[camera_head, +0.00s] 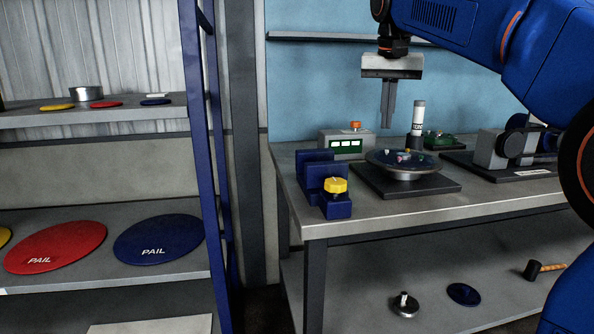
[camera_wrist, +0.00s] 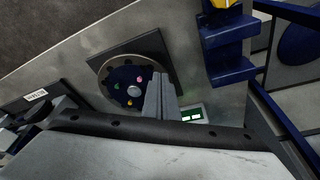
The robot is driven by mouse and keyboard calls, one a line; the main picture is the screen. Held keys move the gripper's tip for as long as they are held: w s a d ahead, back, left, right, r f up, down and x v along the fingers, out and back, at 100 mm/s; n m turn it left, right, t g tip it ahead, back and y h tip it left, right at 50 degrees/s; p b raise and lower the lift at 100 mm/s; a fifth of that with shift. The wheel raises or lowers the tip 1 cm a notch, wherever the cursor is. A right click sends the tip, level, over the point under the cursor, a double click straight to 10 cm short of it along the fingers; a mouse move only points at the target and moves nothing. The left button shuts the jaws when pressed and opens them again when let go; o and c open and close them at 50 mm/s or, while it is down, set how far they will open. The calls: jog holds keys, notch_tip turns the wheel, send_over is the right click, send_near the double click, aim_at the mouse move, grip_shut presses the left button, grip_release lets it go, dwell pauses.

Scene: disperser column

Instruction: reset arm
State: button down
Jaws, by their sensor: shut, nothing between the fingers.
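My gripper (camera_head: 387,117) hangs pointing down from my blue arm in the head view, above the back of the workbench (camera_head: 440,203). Its two fingers are together with nothing between them. It is apart from the round dark disc (camera_head: 378,160), which lies below and to its right on a black square base. In the wrist view the fingers (camera_wrist: 160,88) also show closed, overlapping the edge of the disc (camera_wrist: 122,96) with its coloured spots.
A blue block fixture (camera_head: 317,170) with a yellow knob (camera_head: 335,185) stands at the bench's left end. A shelf (camera_head: 105,215) with red and blue lids is at left.

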jog(key=s+d+f+n+t, duration=0.1)
jog(key=s+d+f, duration=0.2)
jog(key=s+f, duration=1.3)
jog(key=s+d+f+n+t, duration=0.1)
jog(key=s+d+f, duration=0.3)
jog(key=s+f, duration=1.3)
notch_tip(320, 180, down, 3)
jog(key=shift+s+r+n+y, duration=0.15)
jog(key=shift+s+n+y, duration=0.2)
jog(key=shift+n, duration=0.45)
